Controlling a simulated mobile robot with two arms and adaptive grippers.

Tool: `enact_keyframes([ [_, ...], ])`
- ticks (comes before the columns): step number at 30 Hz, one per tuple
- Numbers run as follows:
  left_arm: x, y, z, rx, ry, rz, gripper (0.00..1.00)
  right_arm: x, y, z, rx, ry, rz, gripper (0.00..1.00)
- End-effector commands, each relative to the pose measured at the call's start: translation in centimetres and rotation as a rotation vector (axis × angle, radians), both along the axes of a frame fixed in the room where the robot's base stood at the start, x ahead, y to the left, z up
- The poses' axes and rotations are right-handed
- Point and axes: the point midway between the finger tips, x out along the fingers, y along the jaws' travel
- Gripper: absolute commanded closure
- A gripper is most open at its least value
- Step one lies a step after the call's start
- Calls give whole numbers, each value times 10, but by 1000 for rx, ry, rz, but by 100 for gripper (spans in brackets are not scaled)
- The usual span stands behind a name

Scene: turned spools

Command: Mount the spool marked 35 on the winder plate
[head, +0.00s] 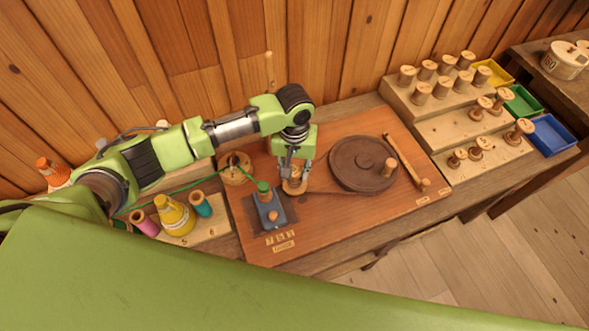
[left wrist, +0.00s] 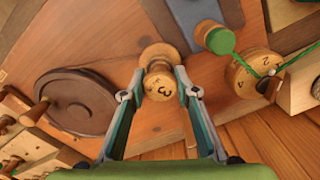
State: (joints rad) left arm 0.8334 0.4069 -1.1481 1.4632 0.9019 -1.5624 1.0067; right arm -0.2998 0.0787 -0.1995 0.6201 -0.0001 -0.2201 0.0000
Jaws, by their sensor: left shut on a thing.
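My left gripper (head: 294,170) points down over the reddish winder board (head: 322,225), left of the big dark wheel (head: 362,163). It is shut on a pale wooden spool (head: 293,188). In the left wrist view the spool (left wrist: 160,84) sits between the fingertips (left wrist: 158,95), its end face toward the camera. A 3 shows on that face; the rest of the mark is not clear. The spool looks upright at the board, but I cannot tell whether its base touches. My right gripper is not in view.
A blue-grey block with a green-topped post (head: 264,188) stands close left of the spool. A round wooden piece (head: 235,168) with green thread is behind it. Thread cones (head: 175,215) stand left. A stepped rack (head: 470,125) with several spools and coloured trays (head: 552,135) is right.

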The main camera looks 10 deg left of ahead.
Motion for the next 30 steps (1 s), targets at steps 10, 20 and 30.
enact_keyframes([
  [10,0,0,-2,0,0,0,87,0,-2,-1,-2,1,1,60],
  [20,0,0,-9,0,0,0,87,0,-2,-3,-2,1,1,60],
  [30,0,0,-12,0,0,0,65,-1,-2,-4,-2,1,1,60],
])
